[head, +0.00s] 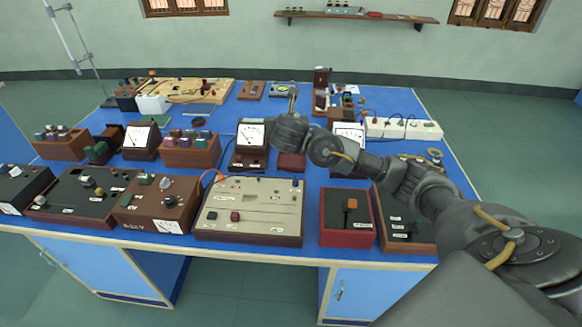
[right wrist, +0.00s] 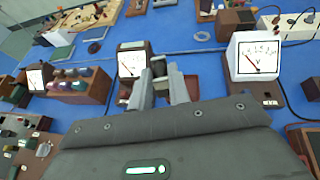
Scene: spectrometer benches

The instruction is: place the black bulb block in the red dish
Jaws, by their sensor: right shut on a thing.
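My right gripper (head: 292,98) reaches over the middle of the bench, its fingers pointing away from me. In the right wrist view its fingers (right wrist: 165,85) are closed on a small dark thing (right wrist: 159,68), mostly hidden between them; I take it to be the black bulb block, though its shape is unclear. My left gripper is not in view.
White-faced meters stand left of the right gripper (head: 251,134) and right of it (head: 348,132). A rack with several coloured knobs (head: 190,154) and a dark ring (head: 198,122) are farther left. A white socket strip (head: 402,128) lies at right. Instrument boxes line the front edge.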

